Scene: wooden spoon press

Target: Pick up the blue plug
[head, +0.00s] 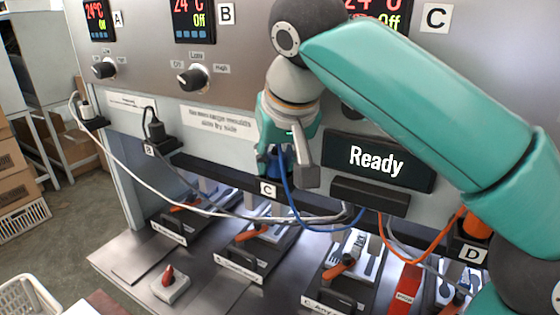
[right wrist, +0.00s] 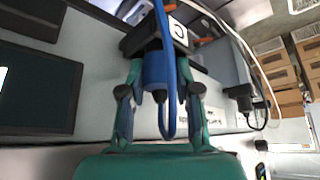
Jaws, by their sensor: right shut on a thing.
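The blue plug (right wrist: 156,72) is between the two fingers of my right gripper (right wrist: 158,88) in the right wrist view. In the head view, my right gripper (head: 287,160) is at the C socket (head: 268,188) on the front of the machine, shut on the plug. The plug (head: 265,163) is mostly hidden by the fingers there. Its blue cord (head: 288,200) hangs down in a loop below. The plug is at the C socket block; I cannot tell whether it is seated in it. My left gripper is not in view.
A black plug (head: 155,130) is at socket B and a white plug (head: 86,110) at the far left. An orange plug (head: 478,224) is by D. A "Ready" display (head: 378,160) is right of my gripper. Several press stations and cords lie below.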

